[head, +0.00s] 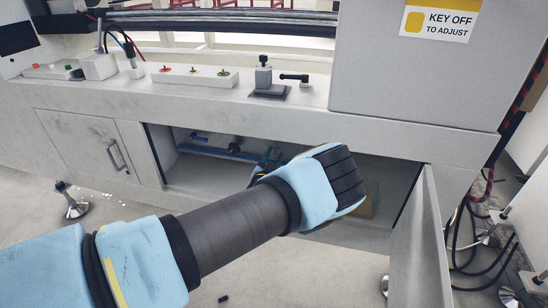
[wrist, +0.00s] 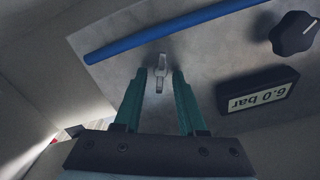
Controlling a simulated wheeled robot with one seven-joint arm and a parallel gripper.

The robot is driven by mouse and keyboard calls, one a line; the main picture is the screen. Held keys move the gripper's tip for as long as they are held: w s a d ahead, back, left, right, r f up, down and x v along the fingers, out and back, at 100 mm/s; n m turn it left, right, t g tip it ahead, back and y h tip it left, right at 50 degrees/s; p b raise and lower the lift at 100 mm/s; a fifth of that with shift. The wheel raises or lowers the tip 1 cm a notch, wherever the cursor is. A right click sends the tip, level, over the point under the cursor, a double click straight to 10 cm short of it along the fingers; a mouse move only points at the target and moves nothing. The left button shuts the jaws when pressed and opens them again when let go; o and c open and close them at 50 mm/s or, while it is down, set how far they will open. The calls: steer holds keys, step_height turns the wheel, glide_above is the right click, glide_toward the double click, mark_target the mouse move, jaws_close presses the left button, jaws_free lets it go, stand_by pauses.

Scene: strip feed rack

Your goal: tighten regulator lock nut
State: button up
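In the wrist view, a small pale metal winged piece (wrist: 160,72), which looks like the lock nut, sits on a grey panel (wrist: 205,75). My gripper (wrist: 160,76) is open, with one teal finger on each side of this piece and a visible gap to each. Whether the fingertips reach the panel's depth is unclear. A black knob (wrist: 295,33) and a display reading 6.0 bar (wrist: 257,92), upside down in this view, are to the right. In the head view, my gripper (head: 267,166) is inside the open cabinet; my wrist hides the nut.
A blue tube (wrist: 170,35) runs past the piece; it also shows in the head view (head: 222,152). The cabinet's open door (head: 420,245) stands at the right, near my wrist. Cabinet walls enclose the space. Loose black cables (head: 470,240) lie on the floor at right.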

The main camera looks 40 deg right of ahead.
steer(key=shift+c, duration=0.2)
jaws_close()
stand_by(0.6)
steer(key=m+b, duration=0.1)
steer(key=m, duration=0.3)
steer(key=m+b, duration=0.2)
steer(key=m, duration=0.2)
steer(key=m+b, duration=0.2)
steer(key=m, duration=0.3)
steer(key=shift+s+d+f, duration=0.1)
steer(key=shift+s+f, duration=0.05)
steer(key=shift+f, duration=0.15)
stand_by(0.4)
steer(key=shift+o, duration=0.2)
jaws_free()
